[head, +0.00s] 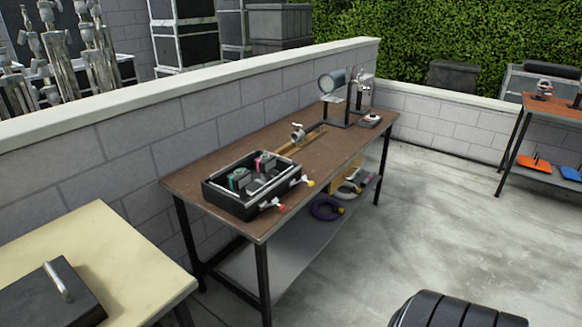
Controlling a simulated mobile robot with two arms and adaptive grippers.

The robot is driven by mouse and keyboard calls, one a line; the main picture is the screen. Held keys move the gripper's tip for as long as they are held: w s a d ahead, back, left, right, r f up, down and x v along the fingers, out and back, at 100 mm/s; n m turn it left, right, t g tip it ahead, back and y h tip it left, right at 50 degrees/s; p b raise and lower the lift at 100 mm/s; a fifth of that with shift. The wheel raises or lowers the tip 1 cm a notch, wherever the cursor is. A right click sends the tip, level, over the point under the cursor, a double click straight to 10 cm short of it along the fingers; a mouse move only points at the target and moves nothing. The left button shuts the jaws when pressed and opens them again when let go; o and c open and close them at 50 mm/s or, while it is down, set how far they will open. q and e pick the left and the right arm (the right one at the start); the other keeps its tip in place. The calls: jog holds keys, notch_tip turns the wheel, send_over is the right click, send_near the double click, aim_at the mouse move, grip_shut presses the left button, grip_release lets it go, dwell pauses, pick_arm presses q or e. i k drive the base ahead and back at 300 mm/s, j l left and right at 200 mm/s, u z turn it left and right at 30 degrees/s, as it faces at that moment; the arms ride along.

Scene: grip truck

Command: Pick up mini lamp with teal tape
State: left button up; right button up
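No mini lamp can be told for certain at this size. An open black case (238,207) with silvery edges stands on the near end of the brown workbench (200,180). Inside it are small dark items; one at the left has a teal-green part (238,179), and another farther back has a pinkish-red part (262,163). The case walls partly hide them. On the far end of the bench stands a round lamp-like fixture (331,81) on a dark stand; I see no clear teal tape on it. Neither of my grippers is in view.
Clamps with red (281,207) and yellow (311,183) tips sit beside the case. Coiled cables (326,209) lie on the lower shelf. A pale table (120,257) with a dark lidded box (50,300) stands near left. A block wall backs the bench; open concrete lies right.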

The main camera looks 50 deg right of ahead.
aim_at(238, 183)
jog(key=z, duration=1.35)
